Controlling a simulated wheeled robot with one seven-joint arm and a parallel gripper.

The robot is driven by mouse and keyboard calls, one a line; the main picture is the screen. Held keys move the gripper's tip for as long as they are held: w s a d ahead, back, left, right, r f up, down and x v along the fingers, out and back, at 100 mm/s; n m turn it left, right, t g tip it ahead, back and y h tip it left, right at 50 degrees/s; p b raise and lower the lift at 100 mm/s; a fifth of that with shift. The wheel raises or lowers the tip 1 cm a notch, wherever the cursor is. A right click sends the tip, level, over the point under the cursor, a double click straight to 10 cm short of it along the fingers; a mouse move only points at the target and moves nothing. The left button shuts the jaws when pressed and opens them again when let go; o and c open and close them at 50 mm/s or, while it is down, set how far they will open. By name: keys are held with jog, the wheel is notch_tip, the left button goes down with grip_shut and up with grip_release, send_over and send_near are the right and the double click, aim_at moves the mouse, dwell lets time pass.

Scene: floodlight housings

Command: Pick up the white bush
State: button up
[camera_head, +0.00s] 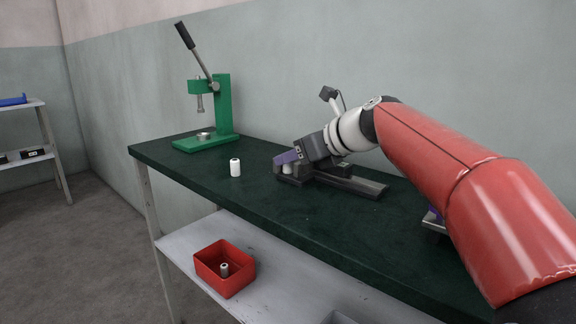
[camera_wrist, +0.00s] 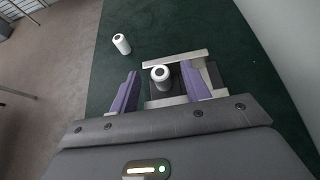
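A white bush (camera_wrist: 160,74) with a dark hole in its top sits at a dark and metal fixture (camera_wrist: 175,57) on the bench. In the head view it shows in part (camera_head: 287,169) below my fingers. My gripper (camera_wrist: 158,69) is open, with one purple finger on each side of this bush and gaps between. In the head view my gripper (camera_head: 287,157) points down and left over the fixture (camera_head: 352,184). A second white bush (camera_head: 235,167) stands alone on the green bench top; it also shows in the wrist view (camera_wrist: 121,43).
A green lever press (camera_head: 222,105) stands at the bench's far left end. A red bin (camera_head: 241,278) with a small pale part in it sits on the lower shelf (camera_head: 290,278). The green bench top (camera_head: 265,195) is clear in front of the fixture. A wall runs behind the bench.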

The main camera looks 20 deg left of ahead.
grip_shut()
